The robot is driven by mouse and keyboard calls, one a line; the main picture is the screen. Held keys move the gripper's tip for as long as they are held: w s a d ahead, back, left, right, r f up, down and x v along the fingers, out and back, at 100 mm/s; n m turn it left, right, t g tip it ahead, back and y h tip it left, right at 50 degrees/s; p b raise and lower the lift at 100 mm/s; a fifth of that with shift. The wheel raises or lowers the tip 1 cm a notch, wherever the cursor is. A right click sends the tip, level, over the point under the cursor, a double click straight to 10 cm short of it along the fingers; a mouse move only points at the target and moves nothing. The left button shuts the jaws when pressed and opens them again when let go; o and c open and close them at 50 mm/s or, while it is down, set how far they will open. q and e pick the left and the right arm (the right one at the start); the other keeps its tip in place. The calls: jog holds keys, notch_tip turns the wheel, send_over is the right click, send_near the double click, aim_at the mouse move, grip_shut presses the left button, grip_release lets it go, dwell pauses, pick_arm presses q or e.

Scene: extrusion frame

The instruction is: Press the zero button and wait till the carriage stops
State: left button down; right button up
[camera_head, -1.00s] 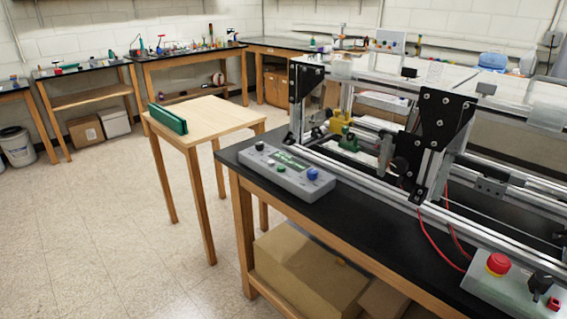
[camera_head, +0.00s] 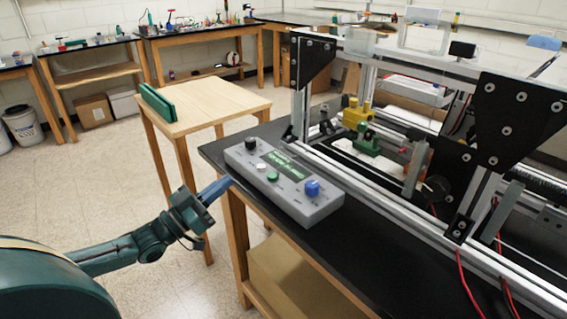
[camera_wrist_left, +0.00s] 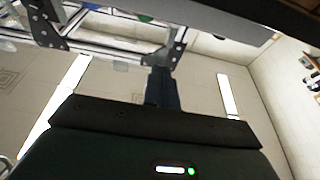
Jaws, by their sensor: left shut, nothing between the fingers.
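The grey control box (camera_head: 285,182) lies on the black bench top near its left corner. It has a black knob (camera_head: 251,144), a small display, a white button (camera_head: 262,167), a green button (camera_head: 272,177) and a blue knob (camera_head: 312,188). I cannot read which one is marked zero. The carriage (camera_head: 372,140) with yellow and green parts is inside the extrusion frame behind the box. My left gripper (camera_head: 217,190) is shut and empty, just left of the box and apart from it. Its fingers show in the left wrist view (camera_wrist_left: 163,88). My right gripper is not in view.
The aluminium extrusion frame (camera_head: 385,200) with black corner plates (camera_head: 505,120) rises behind and right of the box. A wooden table (camera_head: 205,105) with a green block (camera_head: 158,103) stands at the back left. A cardboard box (camera_head: 290,280) is under the bench.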

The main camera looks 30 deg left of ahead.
pick_arm(q)
jog(key=shift+w+a+r+h, duration=0.15)
jog(key=shift+w+r+h, duration=0.15)
jog(key=shift+r, duration=0.15)
notch_tip(320, 180, up, 3)
send_over(256, 176)
notch_tip(256, 176, down, 3)
jog(key=shift+w+a+r, duration=0.1)
jog(key=shift+f, duration=0.5)
